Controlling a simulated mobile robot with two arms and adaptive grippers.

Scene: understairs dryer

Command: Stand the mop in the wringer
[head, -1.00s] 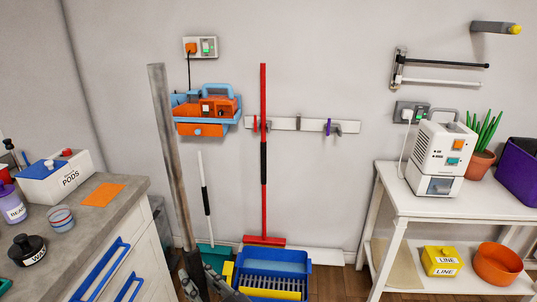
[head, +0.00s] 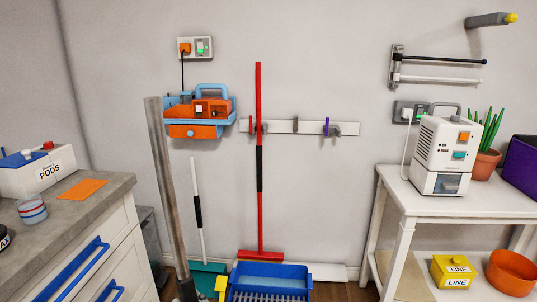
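A long grey-brown pole (head: 165,180), which may be the mop's handle, stands close to me, tilted with its top to the left. Its lower end is out of view, so I cannot tell what it ends in. The blue wringer (head: 270,272), with a grating and a yellow part (head: 221,287) on its left, is cut off at the bottom edge, right of the pole. A small dark piece at the pole's foot may be a tip of my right gripper (head: 187,290); its hold is hidden. My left gripper is not in view.
A red long-handled tool (head: 259,125) stands upright at the wall rail (head: 285,126), behind the wringer. A teal dustpan (head: 208,268) with a black-and-white handle stands between pole and wringer. A counter (head: 90,215) is at left, a white table (head: 460,203) at right.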

